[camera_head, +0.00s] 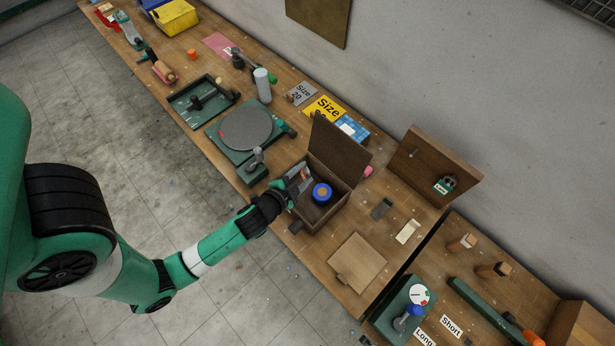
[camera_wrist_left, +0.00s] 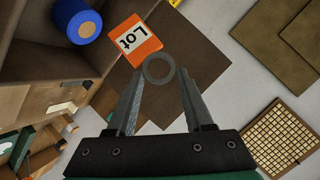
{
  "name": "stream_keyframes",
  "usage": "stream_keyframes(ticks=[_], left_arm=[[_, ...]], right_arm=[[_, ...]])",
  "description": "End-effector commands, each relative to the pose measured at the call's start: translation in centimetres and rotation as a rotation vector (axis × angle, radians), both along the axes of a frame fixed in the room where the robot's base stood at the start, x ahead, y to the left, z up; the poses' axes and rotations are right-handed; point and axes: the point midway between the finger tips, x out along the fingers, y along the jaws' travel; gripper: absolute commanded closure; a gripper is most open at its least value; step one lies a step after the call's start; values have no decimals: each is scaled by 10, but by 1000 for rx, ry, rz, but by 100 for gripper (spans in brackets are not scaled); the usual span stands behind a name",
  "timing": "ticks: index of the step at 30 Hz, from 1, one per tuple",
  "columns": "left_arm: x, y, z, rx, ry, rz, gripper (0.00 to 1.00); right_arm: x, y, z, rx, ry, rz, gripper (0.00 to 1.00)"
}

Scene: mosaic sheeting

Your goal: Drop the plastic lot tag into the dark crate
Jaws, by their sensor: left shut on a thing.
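The plastic lot tag (camera_wrist_left: 133,40) is orange and white with the word "Lot" on it. It shows just beyond the fingertips of my left gripper (camera_wrist_left: 160,78) in the left wrist view, where a grey ring sits between the fingers. In the head view my left gripper (camera_head: 299,178) is shut on the tag over the left side of the dark crate (camera_head: 324,217), a brown wooden box with its lid (camera_head: 338,150) raised. The tag is too small to make out clearly there. My right gripper is not in view.
A blue roll (camera_head: 321,193) with an orange core lies inside the crate. A round grey turntable (camera_head: 244,128) stands to the left, and a flat wooden board (camera_head: 357,262) lies in front. Size cards (camera_head: 325,107) and a blue-and-white box (camera_head: 353,129) are behind.

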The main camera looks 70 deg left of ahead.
Motion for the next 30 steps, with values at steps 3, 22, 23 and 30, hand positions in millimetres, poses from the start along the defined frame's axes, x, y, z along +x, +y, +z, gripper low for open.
stream_keyframes(ticks=[3,22,23,30], left_arm=[[0,0,-14,0,1,-1,100],[0,-1,-58,0,0,-2,100],[0,-1,-58,0,0,-2,100],[0,-1,-58,0,0,-2,14]], right_arm=[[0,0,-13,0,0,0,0],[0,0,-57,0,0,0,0],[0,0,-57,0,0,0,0],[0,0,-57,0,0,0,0]])
